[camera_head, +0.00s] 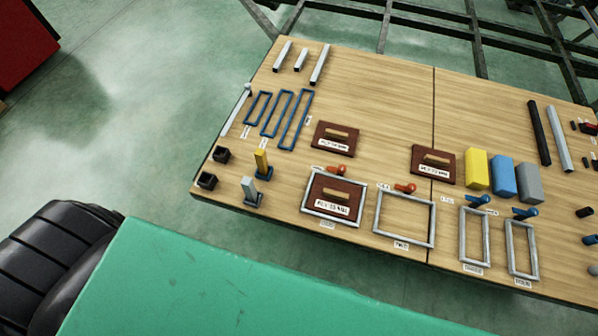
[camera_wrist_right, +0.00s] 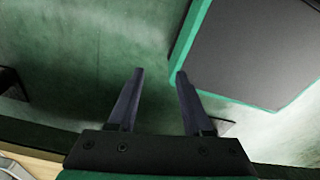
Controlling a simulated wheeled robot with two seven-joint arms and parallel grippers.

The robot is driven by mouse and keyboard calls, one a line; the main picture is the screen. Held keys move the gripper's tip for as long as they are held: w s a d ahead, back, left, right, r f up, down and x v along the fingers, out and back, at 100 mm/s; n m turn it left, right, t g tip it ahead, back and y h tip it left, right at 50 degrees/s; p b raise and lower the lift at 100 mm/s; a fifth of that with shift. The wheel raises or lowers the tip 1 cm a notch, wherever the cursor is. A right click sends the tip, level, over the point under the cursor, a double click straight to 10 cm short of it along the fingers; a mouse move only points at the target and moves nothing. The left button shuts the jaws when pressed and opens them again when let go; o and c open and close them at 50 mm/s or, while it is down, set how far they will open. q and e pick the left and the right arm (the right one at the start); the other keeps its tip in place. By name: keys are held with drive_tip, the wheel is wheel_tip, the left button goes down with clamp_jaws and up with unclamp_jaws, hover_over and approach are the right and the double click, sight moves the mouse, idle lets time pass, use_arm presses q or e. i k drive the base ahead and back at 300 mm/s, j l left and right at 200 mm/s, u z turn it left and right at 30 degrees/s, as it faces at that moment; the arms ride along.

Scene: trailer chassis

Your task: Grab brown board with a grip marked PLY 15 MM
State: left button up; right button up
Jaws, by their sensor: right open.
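Three brown boards with wooden grips and white labels lie on the wooden table (camera_head: 385,100). One brown board (camera_head: 352,150) lies left of centre, and a second brown board (camera_head: 447,180) lies right of it, near the yellow block. The third brown board (camera_head: 351,190) lies inside a grey square frame (camera_head: 304,205) near the front edge. The label lettering is too small to read surely. My right gripper (camera_wrist_right: 160,75) is open and empty in the right wrist view, over green floor, with no board in that view. My left gripper is not seen.
An empty grey frame (camera_head: 434,232) is right of the framed board. Red-handled pieces (camera_head: 405,188) lie close by. Yellow (camera_head: 476,170), blue (camera_head: 502,177) and grey blocks (camera_head: 529,184) stand to the right. Blue loops (camera_head: 277,114) lie left. A green surface (camera_head: 230,285) fills the foreground.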

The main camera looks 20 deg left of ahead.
sight(335, 198)
drive_tip(key=j+z, duration=0.1)
drive_tip(key=z, duration=1.9)
drive_tip(key=k+j+z, duration=0.3)
drive_tip(key=k, duration=0.45)
drive_tip(key=k+j+z, duration=0.15)
drive_tip(key=k, duration=0.25)
drive_tip(key=j, duration=0.1)
